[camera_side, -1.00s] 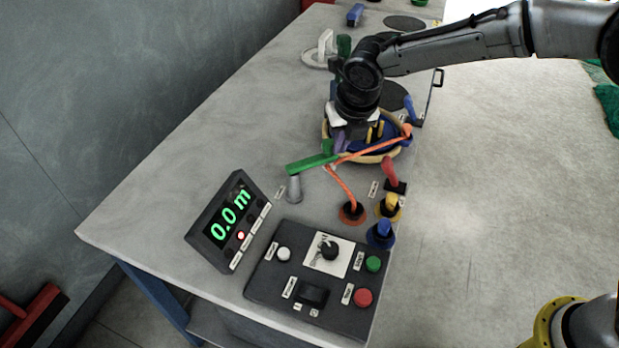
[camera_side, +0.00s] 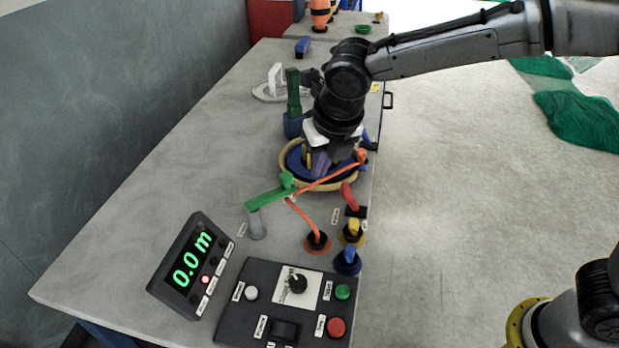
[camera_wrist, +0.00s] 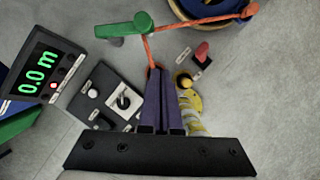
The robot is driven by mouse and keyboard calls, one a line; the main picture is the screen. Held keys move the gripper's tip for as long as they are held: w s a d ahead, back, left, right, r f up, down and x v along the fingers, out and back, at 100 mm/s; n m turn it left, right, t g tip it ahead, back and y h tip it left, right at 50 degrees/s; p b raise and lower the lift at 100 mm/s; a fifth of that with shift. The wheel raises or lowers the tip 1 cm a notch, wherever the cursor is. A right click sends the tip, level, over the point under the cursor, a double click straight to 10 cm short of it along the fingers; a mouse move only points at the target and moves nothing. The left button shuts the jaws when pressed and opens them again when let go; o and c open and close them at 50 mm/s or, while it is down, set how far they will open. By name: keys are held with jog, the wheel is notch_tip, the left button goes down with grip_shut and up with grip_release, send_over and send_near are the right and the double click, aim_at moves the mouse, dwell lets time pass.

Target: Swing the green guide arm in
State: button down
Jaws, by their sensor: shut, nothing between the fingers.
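The green guide arm (camera_side: 268,197) sits on a grey post (camera_side: 257,225) on the bench, with a round green knob at its drum-side end. In the wrist view the arm (camera_wrist: 122,28) lies across the upper left. An orange line (camera_side: 302,218) bends at the knob end, one leg to an orange-based post and the other across the drum. My gripper (camera_side: 319,170) is shut and empty, right of the knob and apart from it, over the blue drum with a tan rim (camera_side: 284,170). Its purple fingers (camera_wrist: 162,78) are together in the wrist view.
Red, yellow and blue levers (camera_side: 348,262) stand near the bench's right edge. A control box (camera_side: 262,300) and a display (camera_side: 187,265) reading 0.0 m are in front. A taller green post (camera_side: 293,93) stands behind the drum. The bench left of the guide arm is clear.

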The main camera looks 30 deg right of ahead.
jog(key=shift+d+v, duration=0.2)
jog(key=shift+v, duration=1.75)
jog(key=s+d+r+m+t, duration=0.1)
jog(key=s+d+r+m, duration=0.1)
jog(key=d+r, duration=0.6)
jog(key=s+d+r+m+t, duration=0.1)
jog(key=s+d+m, duration=0.8)
jog(key=d, duration=0.1)
jog(key=s+d+f+m, duration=0.1)
jog(key=s+f+m, duration=0.3)
jog(key=s+m, duration=0.3)
jog(key=s+d+f+m, duration=0.1)
jog(key=s+f+m, duration=0.3)
jog(key=m, duration=1.2)
jog(key=s, duration=0.3)
jog(key=shift+d+f+y, duration=0.2)
jog(key=shift+f+y, duration=0.1)
